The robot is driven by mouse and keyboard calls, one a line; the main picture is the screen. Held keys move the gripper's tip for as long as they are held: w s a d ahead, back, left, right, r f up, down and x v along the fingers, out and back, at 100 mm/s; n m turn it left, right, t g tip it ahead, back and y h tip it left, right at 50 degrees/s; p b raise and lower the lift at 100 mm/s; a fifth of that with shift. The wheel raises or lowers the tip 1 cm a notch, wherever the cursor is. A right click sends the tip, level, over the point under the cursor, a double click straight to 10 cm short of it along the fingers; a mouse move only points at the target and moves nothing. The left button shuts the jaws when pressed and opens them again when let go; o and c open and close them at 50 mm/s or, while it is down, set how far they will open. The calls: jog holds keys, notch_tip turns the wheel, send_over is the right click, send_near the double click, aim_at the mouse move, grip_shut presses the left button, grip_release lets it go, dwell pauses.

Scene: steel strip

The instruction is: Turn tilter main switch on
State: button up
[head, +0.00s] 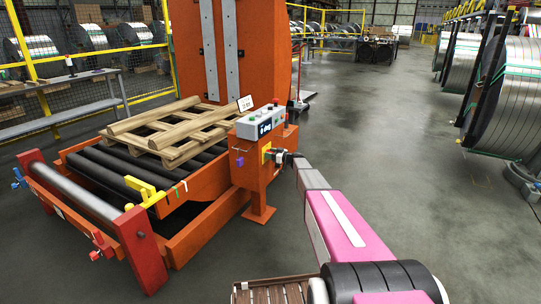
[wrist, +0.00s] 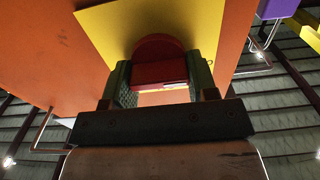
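The tilter main switch is a red rotary handle (wrist: 160,72) on a yellow plate (wrist: 110,25), fixed to the orange tilter housing (wrist: 45,45) in the wrist view. My gripper (wrist: 160,88) has one dark green finger on each side of the red handle, and both appear to touch it. In the head view my gripper (head: 277,157) reaches the yellow plate (head: 266,150) on the side of the orange control post (head: 243,165). The red handle is hidden there by my gripper. The handle's on or off marking cannot be read.
A control box (head: 261,124) with buttons tops the post. A wooden pallet (head: 172,130) lies on the tilter's black rollers. A purple padlock-like part (head: 239,161) hangs beside the plate. Steel coils (head: 508,95) stand at right. The floor (head: 400,140) between is clear.

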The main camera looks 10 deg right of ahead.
jog(key=shift+m, duration=0.3)
jog(key=m, duration=0.4)
jog(key=shift+w+d, duration=0.1)
jog(key=m, duration=0.5)
jog(key=shift+f, duration=0.15)
jog(key=m, duration=0.4)
jog(key=shift+w+d+f, duration=0.1)
jog(key=shift+f+m, duration=0.1)
jog(key=shift+m, duration=2)
jog(key=o, duration=0.9)
jog(key=shift+o, duration=0.2)
